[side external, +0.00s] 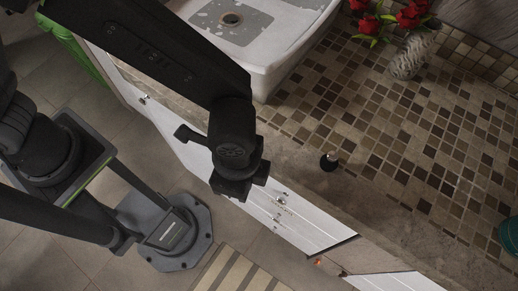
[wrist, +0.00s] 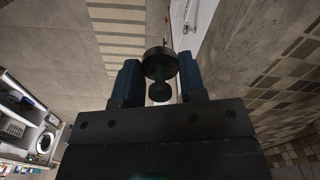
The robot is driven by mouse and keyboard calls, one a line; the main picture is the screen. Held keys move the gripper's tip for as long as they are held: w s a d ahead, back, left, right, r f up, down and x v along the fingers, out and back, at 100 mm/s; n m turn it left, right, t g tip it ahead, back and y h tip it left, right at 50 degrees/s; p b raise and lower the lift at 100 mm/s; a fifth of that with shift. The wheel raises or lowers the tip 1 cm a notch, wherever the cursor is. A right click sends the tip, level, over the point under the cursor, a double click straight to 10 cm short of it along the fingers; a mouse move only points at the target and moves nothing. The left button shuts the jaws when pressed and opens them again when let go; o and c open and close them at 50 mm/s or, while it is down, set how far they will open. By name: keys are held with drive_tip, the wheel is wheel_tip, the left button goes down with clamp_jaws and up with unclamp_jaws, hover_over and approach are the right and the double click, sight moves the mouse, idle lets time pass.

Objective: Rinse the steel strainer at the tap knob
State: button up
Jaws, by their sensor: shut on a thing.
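My gripper (side external: 232,188) hangs over the white panel (side external: 318,232), pointing down. In the wrist view my gripper (wrist: 160,80) has its two blue fingers shut on a dark round disc with a small ball-shaped knob, which looks like the steel strainer (wrist: 161,62). The strainer is in shadow, so its metal and any holes do not show. In the side view I cannot make it out beneath the gripper. Small shiny metal fittings (side external: 281,200) sit on the white panel right of the gripper; I cannot tell whether one is the tap knob.
A small dark object with a pale top (side external: 329,160) stands on the surface. A vase (side external: 411,57) with red roses (side external: 411,15) is at upper right. A teal object (side external: 509,235) is at the right edge.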

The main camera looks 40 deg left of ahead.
drive_tip(key=shift+s, duration=0.6)
drive_tip(key=shift+s+r, duration=0.2)
drive_tip(key=shift+r, duration=0.1)
wheel_tip(320, 180, up, 18)
drive_tip(key=t, duration=0.1)
drive_tip(key=w+a+t, duration=0.1)
drive_tip(key=w+a, duration=0.6)
drive_tip(key=w, duration=0.3)
drive_tip(key=w+a+t, duration=0.1)
drive_tip(key=w+a, duration=0.6)
drive_tip(key=w, duration=0.3)
drive_tip(key=w+a+t, duration=0.1)
drive_tip(key=w+a, duration=0.3)
drive_tip(key=a, duration=0.7)
drive_tip(key=w+a+t, duration=0.1)
drive_tip(key=w+a, duration=0.3)
drive_tip(key=a, duration=0.7)
wheel_tip(320, 180, down, 5)
drive_tip(key=w+f, duration=0.3)
drive_tip(key=w, duration=1.1)
drive_tip(key=shift+d+t, duration=0.3)
drive_tip(key=shift+t, duration=0.1)
